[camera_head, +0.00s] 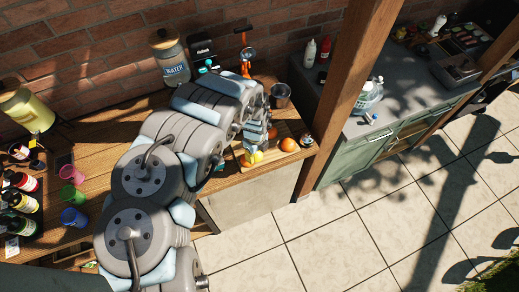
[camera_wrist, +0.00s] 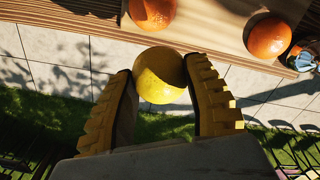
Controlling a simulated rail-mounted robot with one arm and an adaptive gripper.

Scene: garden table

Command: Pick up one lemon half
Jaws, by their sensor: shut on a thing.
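A yellow lemon piece (camera_wrist: 160,75) sits between the two yellow ribbed fingers of my gripper (camera_wrist: 162,82) in the wrist view. Its rounded side shows; I cannot see a cut face. My gripper is shut on it, and the tiled floor and grass show behind it. In the head view, yellow (camera_head: 253,157) shows just below my gripper (camera_head: 256,150), near the front edge of the wooden board; fingers and lemon are hard to separate there. My arm hides part of the table.
Two oranges, one nearer (camera_head: 289,145) and one farther (camera_head: 272,132), lie on the wooden board (camera_head: 285,128). A metal cup (camera_head: 280,96), a juicer (camera_head: 246,58) and a water jar (camera_head: 170,58) stand behind. A wooden post (camera_head: 345,90) rises to the right.

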